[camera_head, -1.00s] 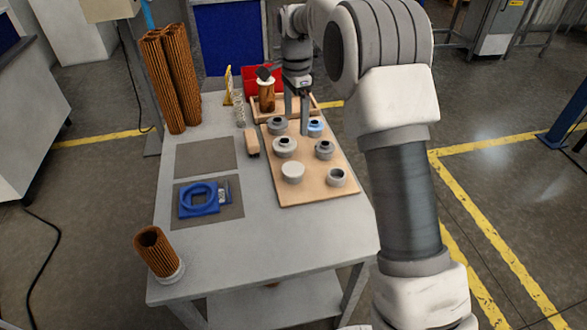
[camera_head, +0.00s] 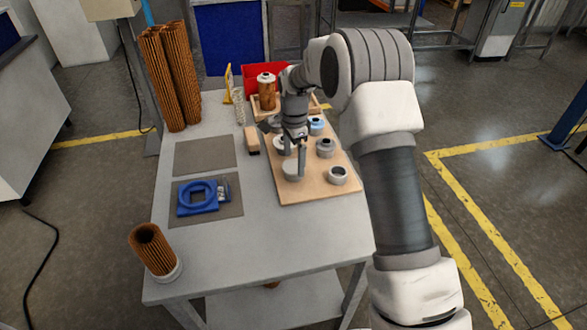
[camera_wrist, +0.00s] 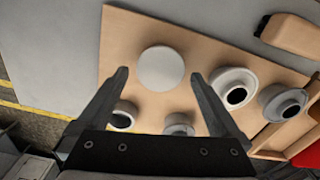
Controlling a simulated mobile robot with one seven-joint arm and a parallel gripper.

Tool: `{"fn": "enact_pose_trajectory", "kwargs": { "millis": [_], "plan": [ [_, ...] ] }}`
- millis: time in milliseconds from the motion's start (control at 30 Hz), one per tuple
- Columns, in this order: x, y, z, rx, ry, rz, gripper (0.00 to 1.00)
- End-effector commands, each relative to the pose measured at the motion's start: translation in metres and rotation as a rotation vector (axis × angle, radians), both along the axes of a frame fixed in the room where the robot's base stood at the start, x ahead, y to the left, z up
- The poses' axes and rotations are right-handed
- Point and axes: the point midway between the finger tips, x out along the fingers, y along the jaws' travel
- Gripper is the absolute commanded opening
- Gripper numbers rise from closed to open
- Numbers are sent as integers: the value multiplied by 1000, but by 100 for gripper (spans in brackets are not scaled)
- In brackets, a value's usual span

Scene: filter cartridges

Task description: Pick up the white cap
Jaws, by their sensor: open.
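The white cap (camera_head: 291,172) is a plain, smooth round piece lying at the front left of the wooden board (camera_head: 312,194). In the wrist view the white cap (camera_wrist: 160,66) shows whole as a white disc. My gripper (camera_wrist: 160,76) is open and empty, with a fingertip to either side of the cap in that view. In the head view my gripper (camera_head: 295,170) hangs over the board at the cap, one finger overlapping its right side. I cannot tell how high the fingertips are above it.
Other collars stand on the board: a grey ring (camera_head: 338,176), a grey one (camera_head: 325,147) and a blue one (camera_head: 316,124). A tan block (camera_head: 251,140) lies left of the board. A blue ring part (camera_head: 197,198) and an upright brown cartridge (camera_head: 153,250) stand further left.

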Motion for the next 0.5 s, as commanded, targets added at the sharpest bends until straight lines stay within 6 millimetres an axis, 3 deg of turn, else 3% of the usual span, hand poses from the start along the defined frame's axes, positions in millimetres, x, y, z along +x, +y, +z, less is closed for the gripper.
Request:
{"fn": "enact_pose_trajectory", "kwargs": {
  "millis": [100, 333, 500],
  "plan": [
    [1, -1, -15, 0, 0, -2, 100],
    [1, -1, -15, 0, -1, -1, 98],
    [1, -1, -15, 0, -2, -1, 68]
  ]
}}
